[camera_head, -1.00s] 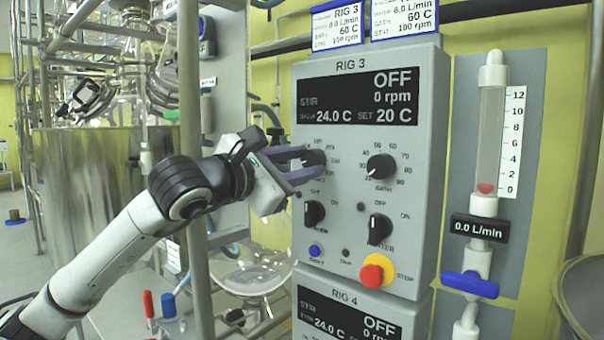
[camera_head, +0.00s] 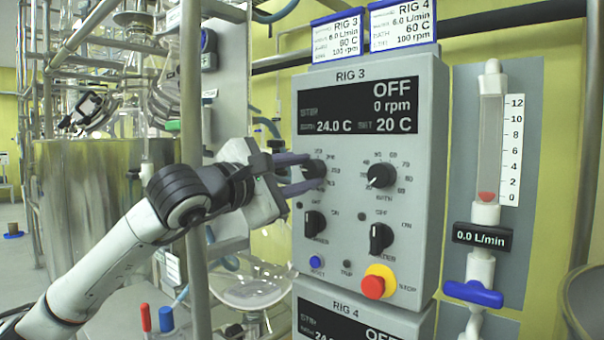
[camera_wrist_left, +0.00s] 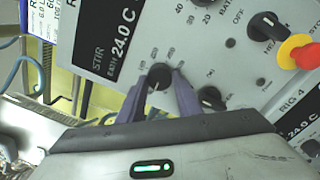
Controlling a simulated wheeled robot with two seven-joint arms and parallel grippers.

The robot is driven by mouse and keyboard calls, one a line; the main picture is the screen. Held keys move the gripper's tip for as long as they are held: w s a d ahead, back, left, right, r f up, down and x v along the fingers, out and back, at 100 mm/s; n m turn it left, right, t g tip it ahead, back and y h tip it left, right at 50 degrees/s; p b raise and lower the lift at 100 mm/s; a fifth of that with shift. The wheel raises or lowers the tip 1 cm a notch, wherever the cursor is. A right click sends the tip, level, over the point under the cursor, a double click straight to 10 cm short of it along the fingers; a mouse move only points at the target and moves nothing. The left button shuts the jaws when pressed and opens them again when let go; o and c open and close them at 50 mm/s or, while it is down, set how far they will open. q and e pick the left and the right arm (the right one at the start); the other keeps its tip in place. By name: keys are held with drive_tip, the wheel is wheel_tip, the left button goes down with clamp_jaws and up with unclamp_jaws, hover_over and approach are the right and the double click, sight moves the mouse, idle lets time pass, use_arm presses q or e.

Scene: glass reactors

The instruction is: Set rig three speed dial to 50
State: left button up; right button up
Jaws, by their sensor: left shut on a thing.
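The Rig 3 control box (camera_head: 440,150) faces me, its display (camera_head: 358,106) reading OFF, 0 rpm, 24.0 C and SET 20 C. Its upper left black dial (camera_head: 314,169) is the speed dial, with numbers in hundreds around it. My left gripper (camera_head: 300,172) has its two purple fingers at this dial, one on each side, shut on it. The dial also shows between the fingertips in the left wrist view (camera_wrist_left: 159,75). The bath dial (camera_head: 381,175) sits to its right. My right gripper is not in view.
Below are two black switches (camera_head: 315,222) (camera_head: 381,238), a blue button (camera_head: 316,262) and a red stop button (camera_head: 373,287) on yellow. A flowmeter (camera_head: 489,150) with a blue valve handle (camera_head: 473,293) stands to the right. A metal post (camera_head: 192,120) stands behind my left arm.

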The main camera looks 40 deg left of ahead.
use_arm(q)
drive_tip(key=o, duration=1)
drive_tip(key=shift+o, duration=0.2)
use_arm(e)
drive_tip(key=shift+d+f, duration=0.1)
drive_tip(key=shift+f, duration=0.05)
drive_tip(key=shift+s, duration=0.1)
use_arm(q)
drive_tip(key=shift+s+f+b, duration=0.15)
drive_tip(key=shift+s+b, duration=0.2)
drive_tip(key=shift+s, duration=0.15)
drive_tip(key=s+b, duration=0.4)
drive_tip(key=s, duration=0.5)
drive_tip(key=shift+s+a, duration=0.15)
drive_tip(key=shift+a, duration=0.05)
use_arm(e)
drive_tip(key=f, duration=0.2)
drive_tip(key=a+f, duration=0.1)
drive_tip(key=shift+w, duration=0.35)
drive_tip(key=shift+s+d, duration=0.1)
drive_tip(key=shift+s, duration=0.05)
